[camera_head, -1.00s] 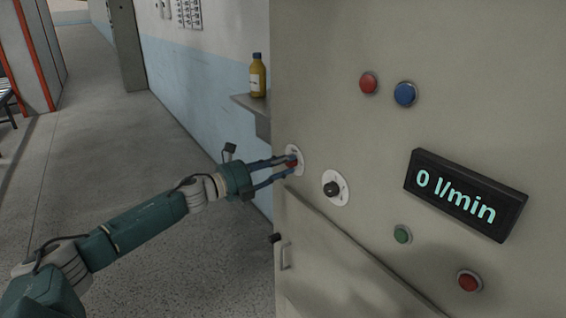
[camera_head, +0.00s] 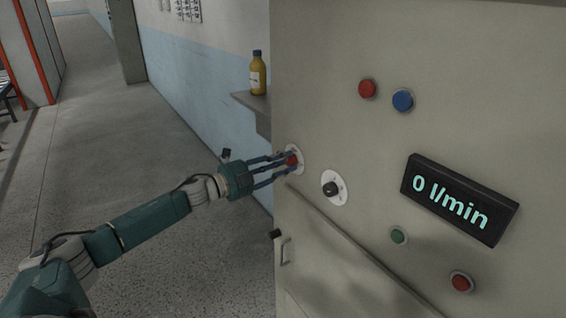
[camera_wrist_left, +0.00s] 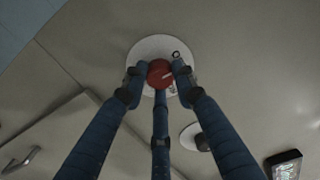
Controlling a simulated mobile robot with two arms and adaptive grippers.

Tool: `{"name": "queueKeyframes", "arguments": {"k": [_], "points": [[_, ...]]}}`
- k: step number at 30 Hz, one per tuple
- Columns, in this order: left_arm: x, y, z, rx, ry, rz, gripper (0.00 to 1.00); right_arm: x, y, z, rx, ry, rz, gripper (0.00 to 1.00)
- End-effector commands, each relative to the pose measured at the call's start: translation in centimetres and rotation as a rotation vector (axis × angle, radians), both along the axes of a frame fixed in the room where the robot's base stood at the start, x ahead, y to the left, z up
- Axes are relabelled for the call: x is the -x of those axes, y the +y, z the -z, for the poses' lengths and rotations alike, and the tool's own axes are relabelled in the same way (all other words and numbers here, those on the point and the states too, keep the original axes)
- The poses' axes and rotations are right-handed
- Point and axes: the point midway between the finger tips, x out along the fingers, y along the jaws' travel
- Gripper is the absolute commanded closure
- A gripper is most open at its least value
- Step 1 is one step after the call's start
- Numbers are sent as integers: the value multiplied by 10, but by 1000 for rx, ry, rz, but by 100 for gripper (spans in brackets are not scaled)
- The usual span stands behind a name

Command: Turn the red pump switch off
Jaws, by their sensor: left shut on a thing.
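The red pump switch (camera_head: 292,160) is a red knob on a round white plate, near the left edge of the cabinet front. In the left wrist view the red knob (camera_wrist_left: 160,73) shows a pale line on its face, tilted up to the right. My left gripper (camera_head: 287,161) is at the switch. In the left wrist view my left gripper's fingers (camera_wrist_left: 158,78) are shut around the knob, on its left, right and lower sides. The display (camera_head: 459,199) reads 0 l/min. My right gripper is not in view.
A black knob (camera_head: 331,188) on a white plate sits right of the switch. Red and blue buttons (camera_head: 403,100) are above, green and red ones (camera_head: 461,282) below. A cabinet handle (camera_head: 284,251) sticks out below. A bottle (camera_head: 258,76) stands on a wall shelf (camera_head: 245,101) behind.

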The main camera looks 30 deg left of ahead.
Motion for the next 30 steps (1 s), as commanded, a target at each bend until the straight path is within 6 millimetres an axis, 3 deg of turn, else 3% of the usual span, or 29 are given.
{"name": "queueKeyframes", "arguments": {"k": [1,14,15,17,30], "points": [[2,-4,6,3,11,8,99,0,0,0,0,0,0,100],[2,-4,7,9,13,9,99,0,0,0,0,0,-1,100],[2,-4,7,9,13,9,67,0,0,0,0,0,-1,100],[2,-4,6,9,12,8,55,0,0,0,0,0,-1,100],[7,2,3,9,9,2,54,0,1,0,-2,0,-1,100]]}}
